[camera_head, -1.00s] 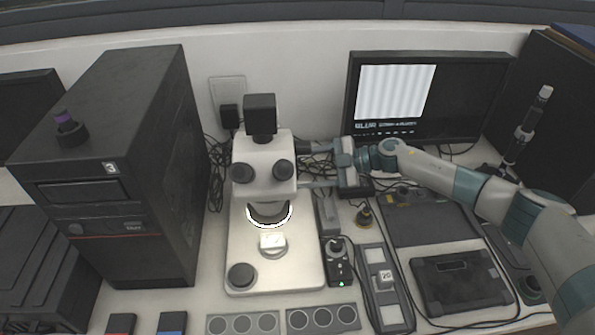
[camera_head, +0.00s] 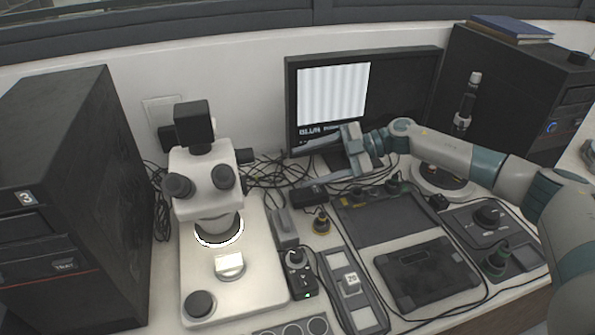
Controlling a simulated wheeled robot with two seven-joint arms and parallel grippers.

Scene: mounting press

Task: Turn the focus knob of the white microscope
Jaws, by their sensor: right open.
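The white microscope (camera_head: 208,193) stands upright at the left of the bench, with a black camera block on top and two dark eyepieces. A dark focus knob (camera_head: 245,156) sticks out from the right side of its head. My right gripper (camera_head: 303,167) is open and empty to the right of the knob, in front of the monitor's lower edge. A gap separates its fingertips from the knob. My left gripper is not in view.
The monitor (camera_head: 420,90) shows a blurred striped picture and the word BLUR. A black tower marked 3 (camera_head: 60,200) stands at the left. Cables lie between microscope and monitor. A small control box (camera_head: 298,275) and a dark tablet (camera_head: 427,273) lie at the front.

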